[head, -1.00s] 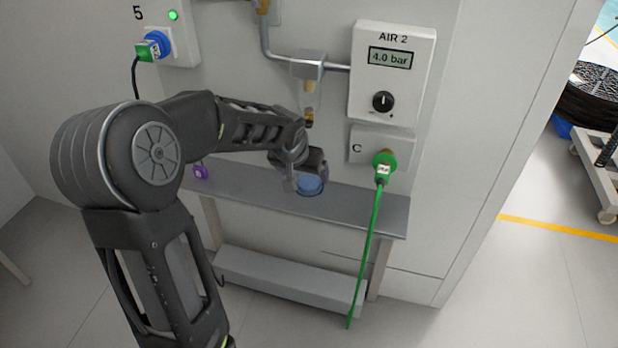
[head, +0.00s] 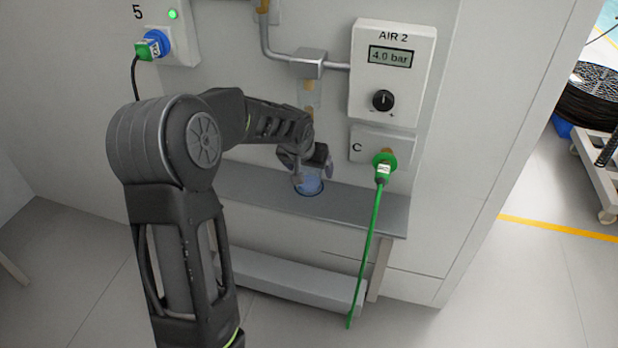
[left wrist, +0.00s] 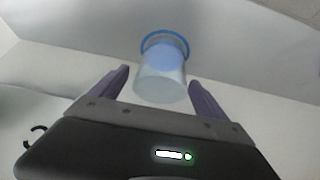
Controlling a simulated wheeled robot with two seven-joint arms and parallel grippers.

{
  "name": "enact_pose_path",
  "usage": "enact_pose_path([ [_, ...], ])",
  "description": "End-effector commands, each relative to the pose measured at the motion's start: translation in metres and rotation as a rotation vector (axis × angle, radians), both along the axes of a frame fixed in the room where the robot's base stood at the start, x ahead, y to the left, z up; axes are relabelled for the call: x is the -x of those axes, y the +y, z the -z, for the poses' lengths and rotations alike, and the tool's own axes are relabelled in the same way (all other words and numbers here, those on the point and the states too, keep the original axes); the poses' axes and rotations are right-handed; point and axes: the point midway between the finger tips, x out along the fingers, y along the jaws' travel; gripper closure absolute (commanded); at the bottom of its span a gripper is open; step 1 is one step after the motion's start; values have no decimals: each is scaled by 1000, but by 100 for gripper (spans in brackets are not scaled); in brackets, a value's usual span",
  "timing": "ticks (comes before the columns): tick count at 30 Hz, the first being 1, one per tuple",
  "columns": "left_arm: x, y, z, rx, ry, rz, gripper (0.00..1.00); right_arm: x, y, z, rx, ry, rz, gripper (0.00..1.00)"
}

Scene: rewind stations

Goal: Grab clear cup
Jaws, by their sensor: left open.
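The clear cup (head: 309,186) stands on the grey metal shelf (head: 365,207), below the air fitting, partly hidden by my left gripper. It is see-through with a bluish tint. In the left wrist view the clear cup (left wrist: 162,70) shows a blue ring at its far end and sits between and beyond the two finger tips. My left gripper (head: 312,174) is at the cup from above. In the left wrist view the left gripper (left wrist: 158,80) has its purple-grey fingers apart, one on each side of the cup's near end, with gaps visible. My right gripper is not in view.
A green plug (head: 384,163) with a hanging green cable (head: 371,250) is right of the cup. The AIR 2 box (head: 392,70) is above it. A metal pipe and fitting (head: 308,64) hang above the cup. A lower grey ledge (head: 290,280) runs under the shelf.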

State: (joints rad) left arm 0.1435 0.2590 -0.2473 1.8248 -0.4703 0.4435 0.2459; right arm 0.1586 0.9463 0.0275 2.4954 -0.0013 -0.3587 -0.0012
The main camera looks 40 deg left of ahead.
Motion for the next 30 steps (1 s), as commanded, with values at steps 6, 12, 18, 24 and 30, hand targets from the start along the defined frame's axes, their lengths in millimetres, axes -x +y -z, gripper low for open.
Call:
enact_pose_path([
  [6,0,0,0,0,0,0,14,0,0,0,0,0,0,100],
  [12,0,0,0,0,0,0,23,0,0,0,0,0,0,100],
  [18,0,0,0,0,0,0,39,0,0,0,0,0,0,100],
  [24,0,0,0,0,0,0,55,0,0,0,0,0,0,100],
  [30,0,0,0,0,0,0,72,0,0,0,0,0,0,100],
])
